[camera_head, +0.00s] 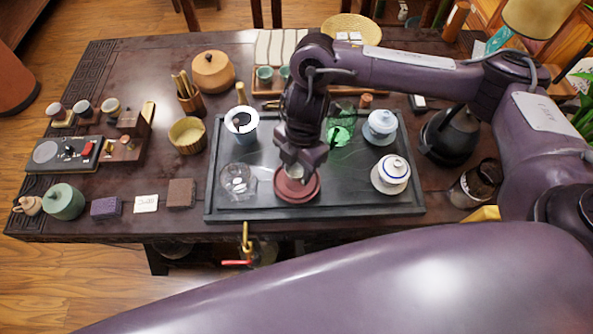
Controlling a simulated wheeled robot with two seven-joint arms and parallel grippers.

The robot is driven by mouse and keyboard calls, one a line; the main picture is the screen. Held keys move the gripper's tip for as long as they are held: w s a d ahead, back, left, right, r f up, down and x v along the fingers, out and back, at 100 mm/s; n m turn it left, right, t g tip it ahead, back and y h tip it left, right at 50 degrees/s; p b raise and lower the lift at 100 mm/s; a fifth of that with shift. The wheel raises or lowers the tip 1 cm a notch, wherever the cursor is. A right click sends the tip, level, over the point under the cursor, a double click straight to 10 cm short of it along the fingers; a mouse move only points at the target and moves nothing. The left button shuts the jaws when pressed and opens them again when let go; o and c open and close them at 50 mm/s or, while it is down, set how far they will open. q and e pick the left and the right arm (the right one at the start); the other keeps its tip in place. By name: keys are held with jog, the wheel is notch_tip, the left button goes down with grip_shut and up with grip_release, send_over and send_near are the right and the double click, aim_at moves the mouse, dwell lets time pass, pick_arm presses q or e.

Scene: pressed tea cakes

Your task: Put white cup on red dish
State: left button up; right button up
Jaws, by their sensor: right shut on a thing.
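The red dish (306,193) sits on the dark tea tray (344,203), near the tray's front edge. My right gripper (297,168) points down over the dish and is shut on the small white cup (295,173). The fingers hide much of the cup. It is over the dish's far part; I cannot tell whether it touches the dish. My left gripper is not in view.
On the tray, a glass pot (238,181) stands left of the dish and a white lidded bowl (391,173) right. A blue-white lidded bowl (380,126), green glass (340,130) and white-blue cup (240,121) stand behind. A dark kettle (449,135) is right of the tray.

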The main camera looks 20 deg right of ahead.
jog(key=shift+f, duration=1.1)
jog(key=shift+f, duration=0.1)
jog(key=o, duration=1)
jog(key=shift+r, duration=0.25)
jog(key=r, duration=0.4)
jog(key=d+r+p, duration=0.1)
jog(key=r, duration=0.2)
jog(key=w+r, duration=0.1)
jog(key=r, duration=0.3)
jog(key=shift+d+r+p, duration=0.3)
jog(key=shift+s, duration=0.1)
